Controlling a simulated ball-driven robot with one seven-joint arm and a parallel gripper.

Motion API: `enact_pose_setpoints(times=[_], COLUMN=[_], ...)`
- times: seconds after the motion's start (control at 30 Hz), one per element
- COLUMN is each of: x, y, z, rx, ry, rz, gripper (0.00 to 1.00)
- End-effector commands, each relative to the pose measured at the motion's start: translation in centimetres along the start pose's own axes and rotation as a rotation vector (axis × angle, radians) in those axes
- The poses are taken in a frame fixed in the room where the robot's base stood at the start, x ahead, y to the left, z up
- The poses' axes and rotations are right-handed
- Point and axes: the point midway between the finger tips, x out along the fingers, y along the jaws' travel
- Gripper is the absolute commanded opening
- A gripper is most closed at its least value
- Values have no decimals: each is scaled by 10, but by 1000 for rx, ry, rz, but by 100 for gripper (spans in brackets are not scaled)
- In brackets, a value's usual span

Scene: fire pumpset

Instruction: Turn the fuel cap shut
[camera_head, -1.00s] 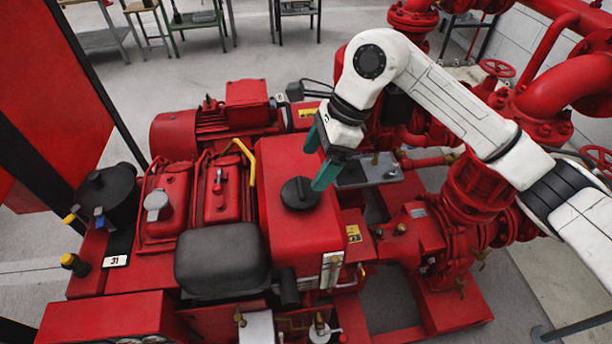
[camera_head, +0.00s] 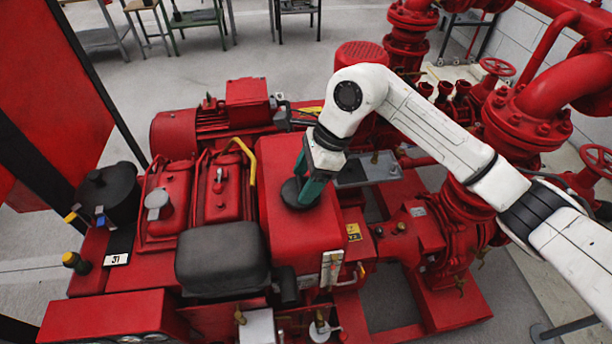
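The fuel cap (camera_head: 290,193) is a round black disc on top of the red tank (camera_head: 307,236) in the middle of the pumpset. My gripper (camera_head: 306,183) has green fingers and points down at the cap. One finger reaches the cap's right side and the other is at its far edge. The fingers are spread apart with the cap's middle part between or just below them. My gripper hides part of the cap, and I cannot tell whether the fingers touch it.
A grey-black box (camera_head: 222,258) stands left of the tank. A yellow handle (camera_head: 243,158) rises behind it. Red pipes and valves (camera_head: 500,110) crowd the right side, below and behind my arm. A black canister (camera_head: 107,192) stands at the left.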

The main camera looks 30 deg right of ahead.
Motion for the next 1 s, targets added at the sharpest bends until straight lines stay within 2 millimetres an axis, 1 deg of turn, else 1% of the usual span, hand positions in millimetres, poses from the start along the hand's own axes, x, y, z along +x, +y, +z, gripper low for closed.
enact_pose_setpoints(times=[0.03, 0.33, 0.67, 0.87, 1.0], x=[0, 0, 0, 1, 1], y=[0, 0, 0, 2, 3], z=[0, 0, -1, -1, -1], rx=[0, 0, 46, 154, 265], ry=[0, 0, 1, 1, 1], rz=[0, 0, -21, -67, -114], gripper=[62, 33, 33, 33, 33])
